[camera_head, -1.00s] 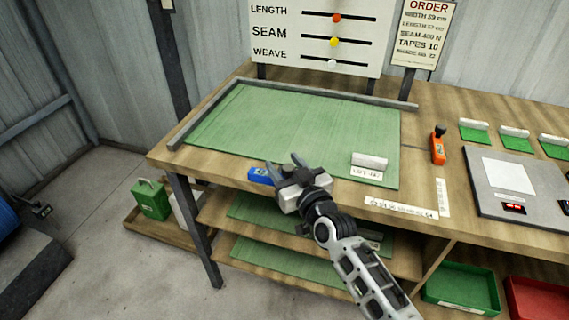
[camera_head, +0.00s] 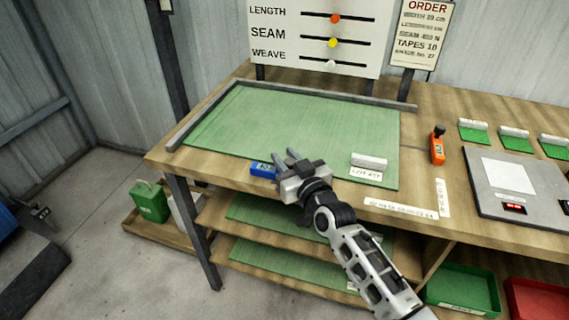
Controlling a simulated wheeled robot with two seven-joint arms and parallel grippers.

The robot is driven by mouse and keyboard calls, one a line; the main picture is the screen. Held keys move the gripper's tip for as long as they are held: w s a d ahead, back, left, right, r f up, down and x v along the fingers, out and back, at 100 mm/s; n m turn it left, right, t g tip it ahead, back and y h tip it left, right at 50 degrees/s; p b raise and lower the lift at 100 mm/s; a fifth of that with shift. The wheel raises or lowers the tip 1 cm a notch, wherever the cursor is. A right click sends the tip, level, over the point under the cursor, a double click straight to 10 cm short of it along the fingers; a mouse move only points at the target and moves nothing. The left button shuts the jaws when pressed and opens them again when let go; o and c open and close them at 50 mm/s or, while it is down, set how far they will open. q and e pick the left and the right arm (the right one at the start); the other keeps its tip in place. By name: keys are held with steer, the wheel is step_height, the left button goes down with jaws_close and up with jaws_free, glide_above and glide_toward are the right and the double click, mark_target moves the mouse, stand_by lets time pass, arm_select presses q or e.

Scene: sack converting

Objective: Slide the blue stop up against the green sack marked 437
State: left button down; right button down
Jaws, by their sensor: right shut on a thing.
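The green sack (camera_head: 300,125), a large flat sheet, lies on the wooden bench with a label reading LOT 437 (camera_head: 366,174) at its front right. The blue stop (camera_head: 262,170), a small block with pale marks, is at the sack's front left edge. I cannot tell whether the two touch or a thin gap remains. My right gripper (camera_head: 286,158) is shut on the stop's right end, and its fingers hide that end. My left gripper is not in view.
A white block (camera_head: 369,161) lies on the sack near its label. Dark rails (camera_head: 320,95) bound the sack's back and left. An orange tool (camera_head: 438,147) and a grey scale (camera_head: 500,203) stand to the right. Other green sheets lie on the shelves below.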

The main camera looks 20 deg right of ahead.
steer(key=c, duration=1.1)
jaws_free()
steer(key=shift+c, duration=0.2)
steer(key=shift+s, duration=0.15)
steer(key=shift+s, duration=0.3)
steer(key=s+d, duration=0.3)
steer(key=s, duration=1.2)
steer(key=shift+b, duration=0.3)
steer(key=shift+w, duration=0.1)
